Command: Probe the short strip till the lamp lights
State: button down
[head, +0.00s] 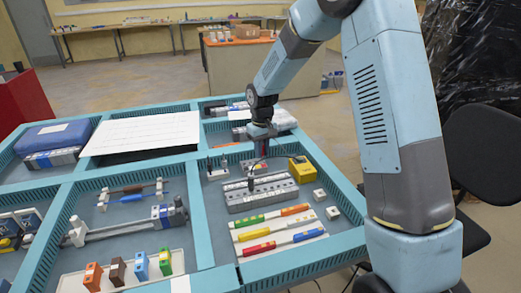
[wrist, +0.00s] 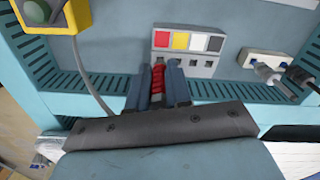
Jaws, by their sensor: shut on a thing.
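My gripper (wrist: 158,72) is shut on a red probe (wrist: 158,80). In the wrist view it overlaps the left end of the short strip (wrist: 165,54), a grey block with red, yellow, white and black patches above small square holes. The fingers hide the leftmost holes, and I cannot tell whether the probe touches the strip. In the head view my gripper (head: 262,132) is above the short strip (head: 254,164). The yellow lamp box (wrist: 70,16) has a dull green lamp (wrist: 36,10) with no visible glow. A grey cable (wrist: 91,85) runs from the box towards my gripper.
A long grey socket strip (head: 262,197) lies in front, with a small black piece (head: 251,184) standing at it. A white socket (wrist: 262,61) with plugs stands beside the short strip. Teal dividers (wrist: 235,90) edge the compartment.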

jog(key=shift+f, duration=0.55)
jog(key=c, duration=1)
grip_release()
